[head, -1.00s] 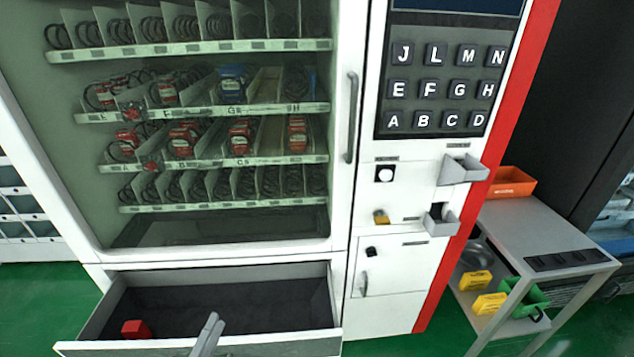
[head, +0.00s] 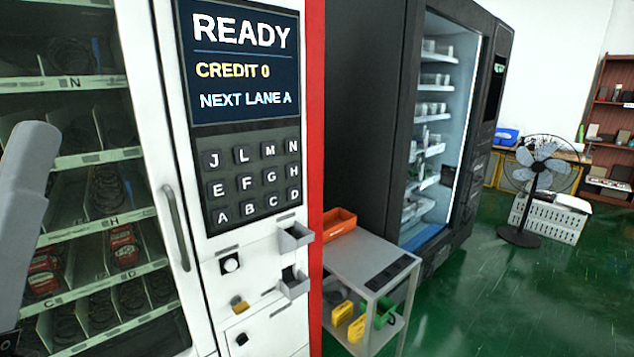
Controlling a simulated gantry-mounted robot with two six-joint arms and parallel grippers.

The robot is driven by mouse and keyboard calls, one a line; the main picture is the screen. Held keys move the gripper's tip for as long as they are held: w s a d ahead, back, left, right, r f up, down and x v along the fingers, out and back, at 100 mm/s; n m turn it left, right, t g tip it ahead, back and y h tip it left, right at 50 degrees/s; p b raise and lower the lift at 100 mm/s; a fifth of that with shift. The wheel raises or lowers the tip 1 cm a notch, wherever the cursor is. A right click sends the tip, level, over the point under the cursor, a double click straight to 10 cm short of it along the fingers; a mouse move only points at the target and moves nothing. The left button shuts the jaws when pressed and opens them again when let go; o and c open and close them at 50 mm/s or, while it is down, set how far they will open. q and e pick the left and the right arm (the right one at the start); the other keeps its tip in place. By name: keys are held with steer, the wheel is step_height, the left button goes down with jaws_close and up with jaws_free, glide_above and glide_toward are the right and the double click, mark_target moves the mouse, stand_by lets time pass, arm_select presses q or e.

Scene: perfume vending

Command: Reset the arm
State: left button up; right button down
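The white vending machine (head: 145,25) fills the left of the head view, with lanes of coiled springs behind its glass. A grey link of my arm stands upright at the left edge, in front of the glass. Neither gripper's fingertips show. The bottom drawer is out of view.
A grey side table (head: 350,262) stands right of the machine, with an orange bin (head: 339,221) on top and a green bin (head: 382,312) and yellow boxes (head: 350,322) below. A black vending cabinet (head: 380,110) is behind it. A fan (head: 540,175) stands on open green floor.

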arm_select(q)
step_height(320, 180, up, 36)
steer(key=w+n+g+h+p, duration=0.1)
steer(key=w+p, duration=0.1)
steer(key=p, duration=3.6)
steer(key=shift+d, duration=0.3)
steer(key=shift+f, duration=0.15)
step_height(320, 180, down, 60)
steer(key=b, duration=6)
steer(key=shift+f+b, duration=0.2)
steer(key=shift+b, duration=0.15)
steer(key=shift+a, duration=0.1)
